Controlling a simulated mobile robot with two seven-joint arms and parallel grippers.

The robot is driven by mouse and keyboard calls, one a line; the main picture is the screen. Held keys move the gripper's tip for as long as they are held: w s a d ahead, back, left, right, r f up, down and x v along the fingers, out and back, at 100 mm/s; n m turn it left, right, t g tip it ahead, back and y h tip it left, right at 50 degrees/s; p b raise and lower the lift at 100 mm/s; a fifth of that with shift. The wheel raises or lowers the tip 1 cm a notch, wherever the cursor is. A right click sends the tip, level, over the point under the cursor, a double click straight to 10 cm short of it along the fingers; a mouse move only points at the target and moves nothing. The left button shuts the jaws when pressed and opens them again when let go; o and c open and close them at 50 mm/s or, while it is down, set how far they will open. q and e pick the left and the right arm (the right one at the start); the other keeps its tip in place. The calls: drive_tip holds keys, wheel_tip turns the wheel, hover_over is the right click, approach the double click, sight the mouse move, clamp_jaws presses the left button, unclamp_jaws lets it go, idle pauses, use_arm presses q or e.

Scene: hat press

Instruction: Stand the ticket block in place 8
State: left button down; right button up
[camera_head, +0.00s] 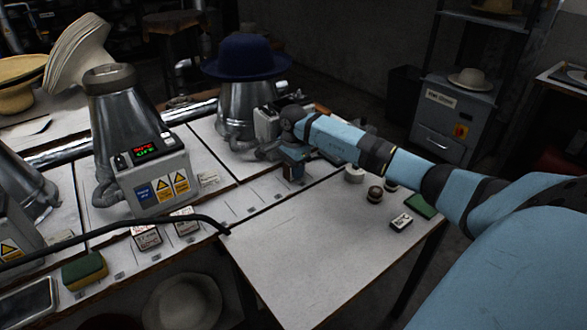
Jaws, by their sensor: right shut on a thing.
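My right gripper (291,162) reaches in from the right and is low over the front strip of the bench, below the press with the blue hat. It is shut on a small block, which I take to be the ticket block; the fingers hide most of it. I cannot tell whether it touches the bench. Small marked places (251,210) run along the front strip; their numbers are too small to read. Two printed blocks (147,237) (186,222) stand on this strip further left. My left gripper is out of view.
A steel press with a control box (150,178) stands left; another press carries a blue hat (246,57). A black cable (110,233) crosses the strip. A white-faced block (401,222), a green pad (420,206) and small round items lie right. The front table (310,255) is mostly clear.

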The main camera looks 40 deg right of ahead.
drive_tip(key=o, duration=0.9)
drive_tip(key=shift+f, duration=0.15)
drive_tip(key=shift+r, duration=0.2)
wheel_tip(320, 180, up, 12)
drive_tip(key=shift+p, duration=0.55)
